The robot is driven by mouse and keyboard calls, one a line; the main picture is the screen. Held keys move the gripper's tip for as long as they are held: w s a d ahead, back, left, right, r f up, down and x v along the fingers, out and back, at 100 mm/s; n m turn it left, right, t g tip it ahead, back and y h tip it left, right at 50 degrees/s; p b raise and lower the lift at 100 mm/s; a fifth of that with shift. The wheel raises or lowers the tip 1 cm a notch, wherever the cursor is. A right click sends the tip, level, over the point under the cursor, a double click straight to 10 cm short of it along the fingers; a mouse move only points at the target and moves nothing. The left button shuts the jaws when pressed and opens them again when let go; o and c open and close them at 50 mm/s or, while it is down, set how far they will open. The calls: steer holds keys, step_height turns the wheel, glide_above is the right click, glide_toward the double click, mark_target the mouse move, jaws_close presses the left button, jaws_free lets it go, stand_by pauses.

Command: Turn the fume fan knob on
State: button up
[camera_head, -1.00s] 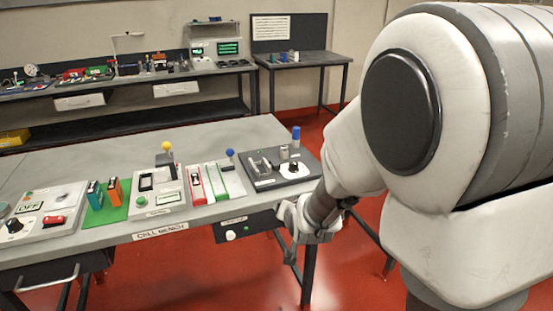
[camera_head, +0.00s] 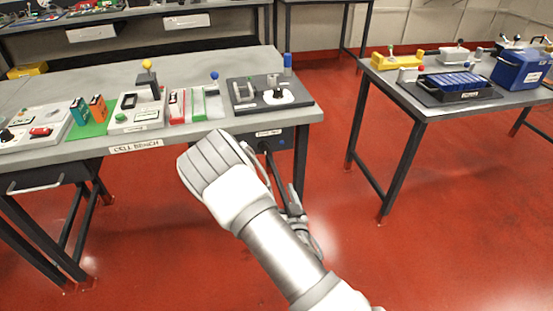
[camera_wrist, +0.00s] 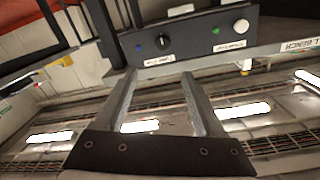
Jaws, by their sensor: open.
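A dark control box (camera_head: 283,137) hangs under the front right of the bench, partly hidden by my arm in the head view. In the wrist view, which is upside down, its face shows a black knob with a white pointer mark (camera_wrist: 163,43) beside a blue lamp (camera_wrist: 139,46). A white knob (camera_wrist: 241,26) sits beside a green lamp (camera_wrist: 215,30). The label text is too small to read surely. My gripper (camera_wrist: 159,75) is open and empty. Its fingertips point at the box face, the black knob between their lines and seemingly beyond the tips.
The bench (camera_head: 180,146) carries a lever unit, coloured strips and a black-based device (camera_head: 270,94) above the box. A second table (camera_head: 420,112) with a blue case (camera_head: 521,68) stands to the right. The red floor between them is clear.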

mark_target(265, 151)
steer(key=x, duration=0.5)
steer(key=b+x, duration=0.1)
steer(key=x, duration=1.1)
steer(key=shift+s+a+f+b, duration=0.1)
steer(key=shift+a+b, duration=0.15)
steer(key=shift+b, duration=0.05)
jaws_close()
